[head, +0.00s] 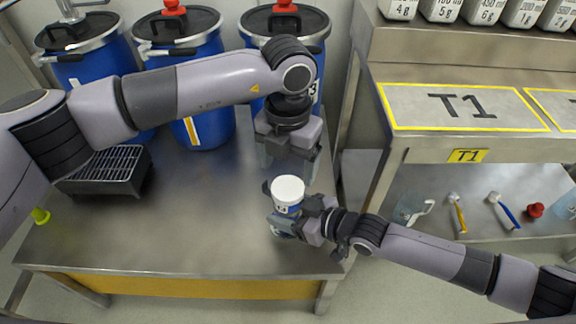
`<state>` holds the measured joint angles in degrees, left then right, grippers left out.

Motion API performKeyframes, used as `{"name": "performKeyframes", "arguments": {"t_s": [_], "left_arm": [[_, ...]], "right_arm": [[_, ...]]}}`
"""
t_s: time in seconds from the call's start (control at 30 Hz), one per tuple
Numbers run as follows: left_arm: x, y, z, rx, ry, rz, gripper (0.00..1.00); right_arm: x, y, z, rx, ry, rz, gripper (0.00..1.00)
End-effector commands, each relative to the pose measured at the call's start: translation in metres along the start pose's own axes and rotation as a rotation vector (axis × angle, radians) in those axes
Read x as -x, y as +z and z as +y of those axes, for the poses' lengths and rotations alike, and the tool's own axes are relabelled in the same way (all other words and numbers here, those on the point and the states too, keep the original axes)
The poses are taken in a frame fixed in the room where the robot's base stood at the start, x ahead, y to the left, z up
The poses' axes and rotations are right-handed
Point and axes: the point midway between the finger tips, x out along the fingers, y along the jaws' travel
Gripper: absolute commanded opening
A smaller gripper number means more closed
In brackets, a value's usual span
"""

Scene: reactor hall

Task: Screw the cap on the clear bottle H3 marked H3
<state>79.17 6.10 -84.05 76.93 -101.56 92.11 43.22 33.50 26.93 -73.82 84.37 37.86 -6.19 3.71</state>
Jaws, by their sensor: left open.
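The bottle (281,209) stands upright near the right end of the steel table, with a dark mark on its label that I cannot read fully. Its body looks blue where it shows. A white cap (289,189) sits on its top; I cannot tell how tight it is. My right gripper (283,213) comes in from the right and is shut on the bottle's body, hiding part of it. My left gripper (287,160) points down just above and behind the cap. It is open and empty, apart from the cap.
Several blue drums (203,75) with black lids stand behind the table (150,225). A dark grated tray (105,168) is at its left. A steel shelf (460,109) marked T1 rises at the right, with brushes (503,211) and a red knob (535,210) below. The table's front middle is clear.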

Motion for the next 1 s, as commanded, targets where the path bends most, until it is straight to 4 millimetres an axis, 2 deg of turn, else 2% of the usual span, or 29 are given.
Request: {"name": "performKeyframes", "arguments": {"t_s": [0.03,0.2,0.57,0.77,1.0], "left_arm": [[0.008,0.001,0.001,0.016,0.003,-0.006,0.80],[0.023,0.000,0.001,0.066,0.002,-0.002,0.80],[0.025,-0.001,0.001,0.076,0.001,0.001,0.80],[0.010,-0.001,0.000,0.076,-0.001,0.003,0.80],[-0.028,-0.001,0.000,0.077,0.000,0.003,0.80]], "right_arm": [[0.000,0.000,0.000,0.000,0.000,0.001,0.00],[0.000,0.000,0.000,0.000,0.000,0.001,0.00],[0.000,0.000,0.000,0.000,0.000,0.001,0.00],[0.000,0.000,0.000,0.000,0.000,0.001,0.00],[0.000,0.000,0.000,0.000,0.001,0.001,0.00]]}}
